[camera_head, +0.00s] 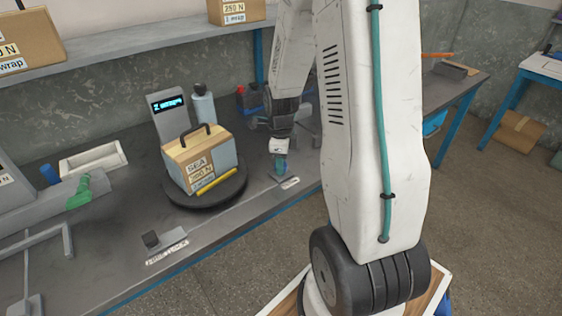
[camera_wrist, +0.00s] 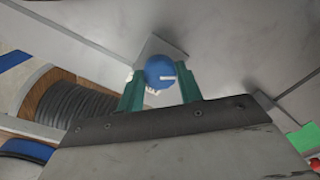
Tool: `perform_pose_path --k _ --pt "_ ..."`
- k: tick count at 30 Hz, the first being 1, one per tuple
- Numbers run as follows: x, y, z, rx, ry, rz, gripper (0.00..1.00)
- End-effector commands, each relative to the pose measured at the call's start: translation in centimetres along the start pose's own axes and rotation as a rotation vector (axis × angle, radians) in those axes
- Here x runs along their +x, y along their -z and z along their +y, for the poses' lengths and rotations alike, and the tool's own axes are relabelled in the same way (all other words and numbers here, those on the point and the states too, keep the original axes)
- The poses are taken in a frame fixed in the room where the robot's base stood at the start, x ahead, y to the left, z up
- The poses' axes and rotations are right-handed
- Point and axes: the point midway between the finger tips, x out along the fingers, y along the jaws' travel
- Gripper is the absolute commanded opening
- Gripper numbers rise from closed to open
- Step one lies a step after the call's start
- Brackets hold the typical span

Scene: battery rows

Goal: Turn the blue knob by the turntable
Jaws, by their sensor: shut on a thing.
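The blue knob (camera_wrist: 158,70) is round with a white pointer mark, which points to the right in the wrist view. It sits on a small grey plate. My gripper (camera_head: 280,164) reaches down to the bench right of the turntable (camera_head: 222,198). In the wrist view its teal fingers (camera_wrist: 160,92) are shut on the knob, one on each side. In the head view the fingers largely hide the knob. The dark round turntable carries a cardboard box (camera_head: 188,160) with a black handle and a yellow strip.
A lit display (camera_head: 167,104) and a grey bottle (camera_head: 203,108) stand behind the turntable. A white tray (camera_head: 92,160) and a green object (camera_head: 80,193) lie left. A shelf (camera_head: 130,47) runs above.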

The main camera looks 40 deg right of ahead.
Motion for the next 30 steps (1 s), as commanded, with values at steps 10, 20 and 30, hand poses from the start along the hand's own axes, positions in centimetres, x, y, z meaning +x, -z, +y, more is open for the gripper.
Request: perform_pose_path --k 10,20,30 --pt "-0.03 -0.04 -0.07 0.058 0.002 -0.001 0.13" --pt "-0.03 -0.04 -0.08 0.059 0.002 -0.001 0.13" --pt "-0.03 -0.02 -0.03 0.058 0.001 -0.001 0.57"
